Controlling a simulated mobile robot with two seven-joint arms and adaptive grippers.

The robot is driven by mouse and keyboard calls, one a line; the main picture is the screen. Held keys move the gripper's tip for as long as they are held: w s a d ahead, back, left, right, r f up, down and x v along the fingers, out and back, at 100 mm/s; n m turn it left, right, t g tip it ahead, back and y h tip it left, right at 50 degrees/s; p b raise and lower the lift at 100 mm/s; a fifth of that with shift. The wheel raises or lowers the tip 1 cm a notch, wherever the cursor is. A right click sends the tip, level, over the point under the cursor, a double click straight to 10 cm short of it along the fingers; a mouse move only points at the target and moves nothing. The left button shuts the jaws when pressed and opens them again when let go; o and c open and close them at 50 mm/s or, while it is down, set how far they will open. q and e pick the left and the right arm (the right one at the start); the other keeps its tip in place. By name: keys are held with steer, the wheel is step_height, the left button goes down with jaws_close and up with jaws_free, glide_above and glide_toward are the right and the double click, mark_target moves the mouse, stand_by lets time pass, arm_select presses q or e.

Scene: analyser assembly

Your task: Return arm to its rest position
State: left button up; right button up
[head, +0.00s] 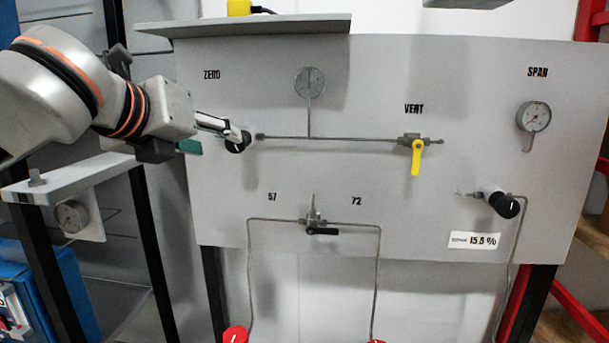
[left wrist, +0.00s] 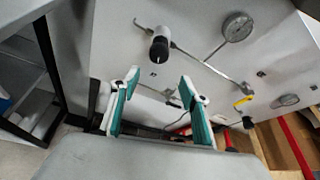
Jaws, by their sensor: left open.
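My left arm (head: 130,105) reaches in from the left of the head view to the grey panel (head: 340,95). My left gripper (head: 214,138) is by the ZERO knob (head: 238,143), a black round knob on the panel. One pale finger overlaps the knob's edge in the head view. In the left wrist view the gripper (left wrist: 160,82) is open and empty, with green pads wide apart. There the ZERO knob (left wrist: 160,49) stands beyond the fingertips, with a gap, held by neither finger. My right gripper is out of view.
The panel carries a yellow VENT handle (head: 415,157), a black valve handle (head: 321,231), a black SPAN knob (head: 506,206) and gauges (head: 309,82). A shelf (head: 70,182) with a small gauge (head: 71,216) is below my left arm. A ledge (head: 245,25) tops the panel.

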arm_select(q)
steer(key=w+d+f+n+h, duration=0.2)
steer(key=d+f, duration=0.4)
steer(key=f, duration=0.4)
step_height(320, 180, down, 20)
steer(key=s+n+g, duration=0.1)
steer(key=s+n, duration=0.1)
steer(key=n, duration=0.9)
steer(key=s+a+f+n+g+y, duration=0.1)
steer(key=s+a+f+n+y, duration=0.1)
steer(key=s+a+f+n, duration=0.4)
steer(key=s+a+f+n+y, duration=0.2)
steer(key=a+f+y, duration=0.15)
steer(key=f, duration=0.45)
steer(key=s+a+f+n+g+y, duration=0.2)
steer(key=s+a+f+n, duration=0.1)
steer(key=s+a+f, duration=0.4)
steer(key=s+a+f+n+g+y, duration=0.25)
steer(key=s+a+f, duration=0.3)
steer(key=s, duration=0.35)
steer(key=w+d+f+n+t+h, duration=0.1)
steer(key=d+f+n+t+h, duration=0.2)
steer(key=d+f+h, duration=0.4)
steer(key=shift+w+d+f+h, duration=0.2)
steer(key=shift+d+f+h, duration=0.1)
steer(key=shift+d+f, duration=3.6)
steer(key=shift+a+f+n+t, duration=0.25)
steer(key=shift+a, duration=0.1)
